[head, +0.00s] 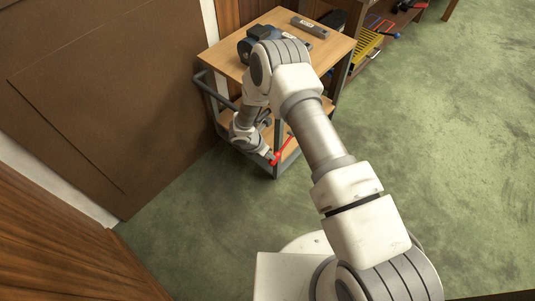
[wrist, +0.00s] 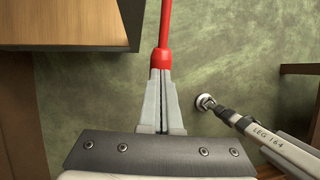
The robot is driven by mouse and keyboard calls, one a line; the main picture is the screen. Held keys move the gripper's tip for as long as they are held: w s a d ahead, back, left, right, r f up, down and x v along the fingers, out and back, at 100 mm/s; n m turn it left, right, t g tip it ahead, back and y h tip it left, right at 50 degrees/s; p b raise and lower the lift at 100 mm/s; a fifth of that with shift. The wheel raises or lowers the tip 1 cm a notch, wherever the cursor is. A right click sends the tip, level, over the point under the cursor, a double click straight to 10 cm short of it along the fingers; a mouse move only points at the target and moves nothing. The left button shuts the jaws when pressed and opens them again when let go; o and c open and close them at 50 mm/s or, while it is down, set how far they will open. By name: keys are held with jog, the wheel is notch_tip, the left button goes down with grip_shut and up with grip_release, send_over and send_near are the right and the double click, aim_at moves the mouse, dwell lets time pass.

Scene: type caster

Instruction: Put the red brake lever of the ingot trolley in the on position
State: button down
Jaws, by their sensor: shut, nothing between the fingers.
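The ingot trolley has a wooden top (head: 232,50), a lower shelf and a dark grey frame. Its red brake lever (head: 284,149) shows low at the near corner, slanting, with its lower-left end by my wrist. In the wrist view the red lever (wrist: 165,25) runs down from the top edge to a thicker red end (wrist: 161,60). My gripper (wrist: 161,75) is shut, its fingers together, with their tips at that red end. I cannot tell whether they touch it. The lever's pivot is out of the wrist view. My wrist hides part of the trolley's near side.
A dark blue machine (head: 247,46) and a grey bar (head: 310,27) lie on the trolley top. A brown panel wall (head: 90,100) stands close on the left. A caster leg marked LEG 164 (wrist: 260,133) is right of my fingers. Green floor (head: 450,150) is open at right.

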jog(key=shift+f+b, duration=0.9)
jog(key=shift+b, duration=0.1)
jog(key=s+p+v, duration=0.1)
jog(key=p+v, duration=0.3)
jog(key=v, duration=1)
jog(key=shift+a+f+p, duration=0.15)
jog(key=shift+a+p, duration=0.2)
